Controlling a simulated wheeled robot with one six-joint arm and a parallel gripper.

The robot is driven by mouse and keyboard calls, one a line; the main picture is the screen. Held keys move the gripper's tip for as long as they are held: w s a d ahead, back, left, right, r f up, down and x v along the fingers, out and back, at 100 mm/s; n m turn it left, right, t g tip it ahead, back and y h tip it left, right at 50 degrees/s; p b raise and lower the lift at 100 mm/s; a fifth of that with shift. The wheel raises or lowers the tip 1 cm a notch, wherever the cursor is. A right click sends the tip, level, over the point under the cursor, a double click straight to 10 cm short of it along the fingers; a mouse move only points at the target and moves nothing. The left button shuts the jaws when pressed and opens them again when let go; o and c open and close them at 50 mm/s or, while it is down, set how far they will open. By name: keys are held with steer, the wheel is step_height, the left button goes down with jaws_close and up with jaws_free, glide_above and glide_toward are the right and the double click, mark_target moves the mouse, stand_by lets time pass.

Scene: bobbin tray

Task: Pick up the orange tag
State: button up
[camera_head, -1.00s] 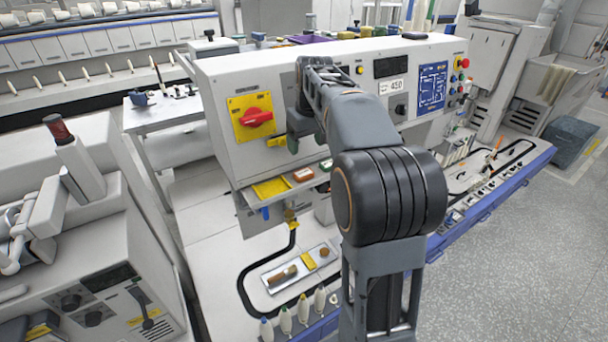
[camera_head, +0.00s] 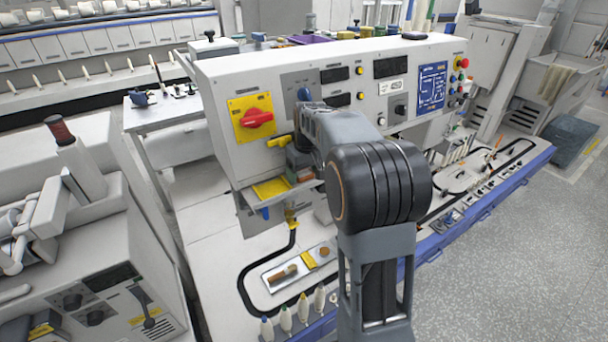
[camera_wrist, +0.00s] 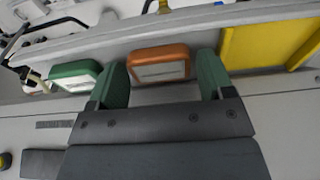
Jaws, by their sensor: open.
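The orange tag (camera_wrist: 158,64) is a small rounded block with a pale label on its face. In the wrist view it lies on a narrow grey ledge between the two green fingertips of my gripper (camera_wrist: 160,82). The fingers are open, one on each side of the tag, and small gaps seem to show beside it. In the head view my gripper (camera_head: 299,160) is at the ledge on the machine's front, and my arm covers most of the tag.
A green tag (camera_wrist: 75,75) lies just left of my left finger in the wrist view. A yellow tray (camera_wrist: 265,45) is on the right of the ledge. A red rotary switch (camera_head: 256,118) and a yellow lever (camera_head: 278,141) stick out of the panel near my gripper.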

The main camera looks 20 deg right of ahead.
steer(key=c, duration=0.7)
